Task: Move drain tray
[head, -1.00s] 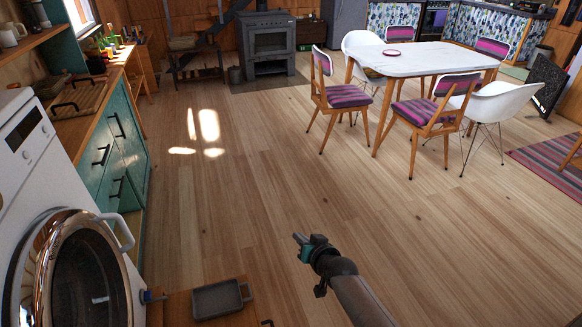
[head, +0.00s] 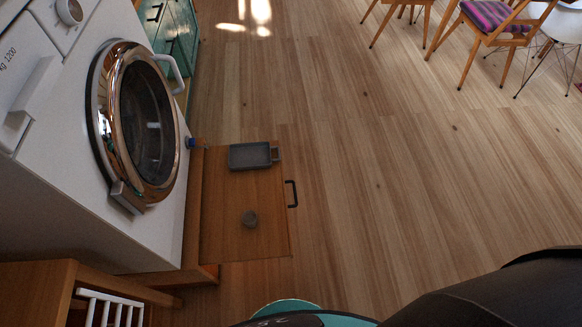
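The drain tray is probably the shallow grey rectangular tray (head: 250,156) with a short handle or spout at its right end. It lies flat on a wooden panel (head: 225,215) beside the front of the washing machine (head: 60,150). Nothing touches the tray from above. A dark arm link of mine crosses the lower right corner, but neither gripper is in view.
A white rack (head: 105,308) stands in a wooden frame at lower left. The floor (head: 400,180) to the right is clear.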

